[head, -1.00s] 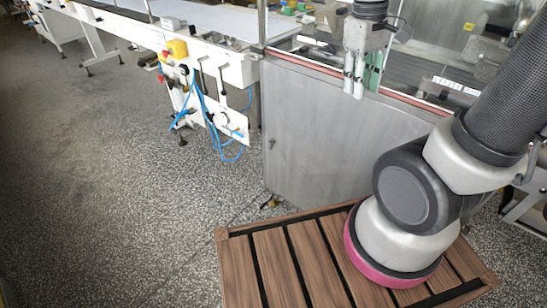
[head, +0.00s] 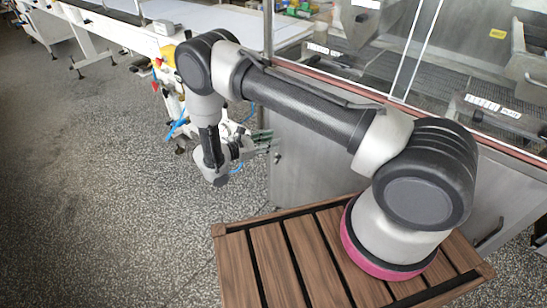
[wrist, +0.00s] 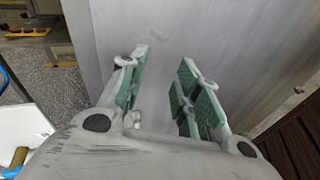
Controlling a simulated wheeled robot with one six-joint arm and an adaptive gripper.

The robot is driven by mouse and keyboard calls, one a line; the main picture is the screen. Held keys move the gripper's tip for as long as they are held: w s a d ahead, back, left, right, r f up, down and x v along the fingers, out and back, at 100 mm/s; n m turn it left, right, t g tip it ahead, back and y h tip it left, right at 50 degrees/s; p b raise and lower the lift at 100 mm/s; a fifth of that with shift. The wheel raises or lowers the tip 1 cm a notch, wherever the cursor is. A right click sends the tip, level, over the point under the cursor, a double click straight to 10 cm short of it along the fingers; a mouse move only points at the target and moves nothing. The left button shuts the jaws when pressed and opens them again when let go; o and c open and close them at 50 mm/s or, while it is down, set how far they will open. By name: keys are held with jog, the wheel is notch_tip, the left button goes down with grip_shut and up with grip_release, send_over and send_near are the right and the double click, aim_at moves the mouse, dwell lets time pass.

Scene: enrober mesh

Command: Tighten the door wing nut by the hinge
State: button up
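The grey metal cabinet door (head: 315,165) stands below the glass, in the middle of the head view. A small fitting (head: 277,158) near its left edge may be the wing nut; it is too small to make out its shape. My gripper (head: 266,141) is beside the door's left edge, close to this fitting, with its fingers pointing right toward the door. In the wrist view my gripper (wrist: 162,88) is open, with green-padded fingers apart and nothing between them. The grey panel (wrist: 215,35) fills the view beyond the fingers. I cannot make out a wing nut in the wrist view.
The white conveyor frame (head: 130,30) with blue hoses (head: 177,128) lies behind and left of my arm. Glass panels (head: 440,55) rise above the cabinet. A slatted wooden platform (head: 275,265) is in front. The speckled floor (head: 90,190) at left is clear.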

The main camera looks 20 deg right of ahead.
aim_at(275, 156)
jog(key=s+a+f+n+t, duration=0.1)
jog(key=a+f+n+t, duration=0.15)
jog(key=f, duration=0.35)
jog(key=s+a+f+n+t, duration=0.1)
jog(key=f+n+t, duration=0.2)
jog(key=f, duration=0.3)
jog(key=shift+y, duration=0.4)
jog(key=x, duration=0.7)
jog(key=shift+w+d, duration=0.15)
jog(key=shift+w, duration=0.3)
jog(key=shift+c, duration=0.4)
grip_shut()
